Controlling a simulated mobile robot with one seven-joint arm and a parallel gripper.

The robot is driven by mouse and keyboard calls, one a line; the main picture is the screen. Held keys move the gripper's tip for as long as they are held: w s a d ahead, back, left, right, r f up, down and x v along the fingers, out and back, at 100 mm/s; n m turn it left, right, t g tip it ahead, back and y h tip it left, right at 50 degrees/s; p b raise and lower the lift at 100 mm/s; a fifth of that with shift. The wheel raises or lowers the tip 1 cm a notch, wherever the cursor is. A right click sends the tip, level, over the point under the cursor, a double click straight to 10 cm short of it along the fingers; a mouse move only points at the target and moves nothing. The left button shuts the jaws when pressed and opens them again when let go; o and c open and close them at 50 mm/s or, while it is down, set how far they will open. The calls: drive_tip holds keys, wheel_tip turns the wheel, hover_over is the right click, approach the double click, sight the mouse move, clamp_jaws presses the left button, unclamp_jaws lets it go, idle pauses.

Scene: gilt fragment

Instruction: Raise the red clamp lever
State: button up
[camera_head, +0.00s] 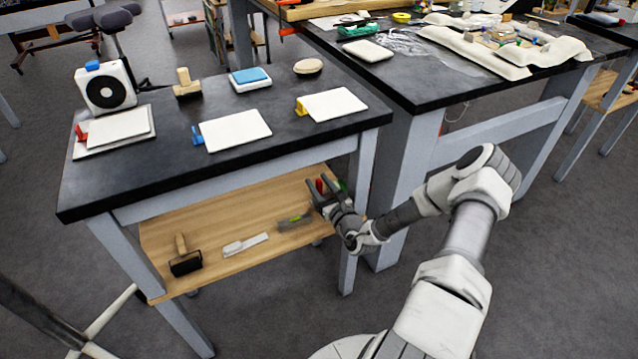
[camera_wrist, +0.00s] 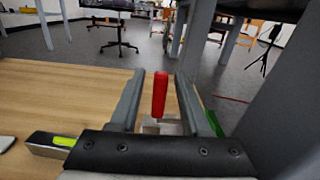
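A red upright handle (camera_wrist: 159,94) stands between the fingers of my gripper (camera_wrist: 163,75) in the wrist view, with a gap on each side. Its base is a pale block, partly hidden by the gripper. In the head view my gripper (camera_head: 325,186) is over the right end of the wooden lower shelf (camera_head: 215,244), with the red handle (camera_head: 319,186) at its fingers. Which red part is the lever is unclear.
A grey level with a green vial (camera_head: 295,221) lies left of my gripper, and a green thing (camera_wrist: 210,118) is close on its right. The table leg (camera_head: 362,185) and tabletop edge (camera_head: 250,160) are near.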

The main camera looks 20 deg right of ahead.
clamp_jaws()
drive_tip(key=shift+a+r+n+p, duration=0.2)
drive_tip(key=shift+a+n+p, duration=0.2)
drive_tip(key=shift+n+p, duration=0.55)
drive_tip(key=n+p, duration=0.1)
drive_tip(key=p, duration=0.1)
drive_tip(key=a+n+p, duration=0.1)
drive_tip(key=n, duration=0.1)
drive_tip(key=shift+a+f+p, duration=0.25)
drive_tip(key=shift+f+p, duration=0.05)
drive_tip(key=shift+p, duration=0.1)
drive_tip(key=n+p, duration=0.1)
drive_tip(key=a+f+n, duration=0.1)
drive_tip(key=n, duration=0.1)
drive_tip(key=shift+s+a+n+p, duration=0.1)
drive_tip(key=shift+n+p, duration=0.15)
drive_tip(key=shift+p, duration=0.1)
drive_tip(key=shift+a+f+n+p, duration=0.2)
drive_tip(key=shift+f+n, duration=0.15)
drive_tip(key=shift+n, duration=0.45)
drive_tip(key=shift+a+f+n+p, duration=0.2)
drive_tip(key=shift+f+n, duration=0.1)
drive_tip(key=shift+n, duration=0.5)
